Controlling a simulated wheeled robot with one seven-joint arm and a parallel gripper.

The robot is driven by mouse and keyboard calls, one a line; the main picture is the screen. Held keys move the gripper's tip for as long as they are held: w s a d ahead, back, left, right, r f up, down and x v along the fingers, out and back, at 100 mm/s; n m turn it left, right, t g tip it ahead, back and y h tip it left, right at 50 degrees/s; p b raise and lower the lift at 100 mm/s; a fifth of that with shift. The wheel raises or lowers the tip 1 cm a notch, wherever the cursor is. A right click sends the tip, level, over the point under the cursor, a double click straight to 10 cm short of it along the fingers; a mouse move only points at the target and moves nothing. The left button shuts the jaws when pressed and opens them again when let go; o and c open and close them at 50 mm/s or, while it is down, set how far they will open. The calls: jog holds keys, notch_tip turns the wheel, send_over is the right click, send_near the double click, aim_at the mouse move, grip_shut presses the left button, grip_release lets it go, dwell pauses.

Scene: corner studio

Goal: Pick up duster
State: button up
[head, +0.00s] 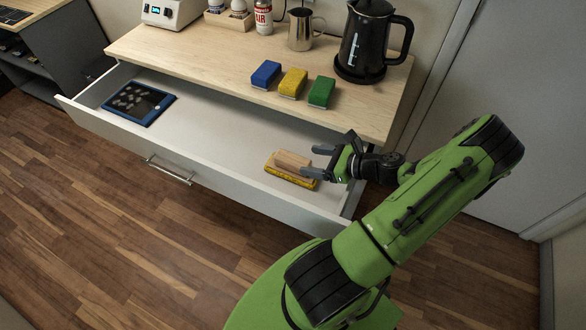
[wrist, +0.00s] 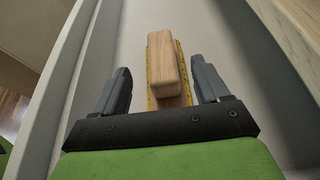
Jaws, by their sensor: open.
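The duster (head: 291,163) has a wooden handle block on a yellow base and lies in the open drawer (head: 210,132), toward its right end. My gripper (head: 312,162) is open at the duster's right end. In the wrist view the duster (wrist: 165,68) lies ahead, between the lines of the two open fingers (wrist: 161,88). Its near end reaches between the fingertips, with a gap on each side. I cannot tell how high the fingers are above the drawer floor.
A blue-framed tablet-like item (head: 138,104) lies in the drawer's left part. On the desktop (head: 205,60) above stand blue (head: 265,74), yellow (head: 293,83) and green (head: 321,92) blocks, a black kettle (head: 368,40) and a metal jug (head: 301,30). The drawer's middle is clear.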

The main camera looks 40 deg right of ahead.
aim_at(293, 158)
jog(key=b+x, duration=0.1)
jog(key=x, duration=0.3)
jog(key=shift+w+f+b, duration=0.2)
jog(key=shift+f+b, duration=0.15)
jog(key=shift+f, duration=0.05)
jog(key=shift+w+a, duration=0.1)
jog(key=shift+w, duration=0.25)
grip_shut()
jog(key=shift+r, duration=0.1)
notch_tip(293, 158, up, 10)
jog(key=p, duration=0.4)
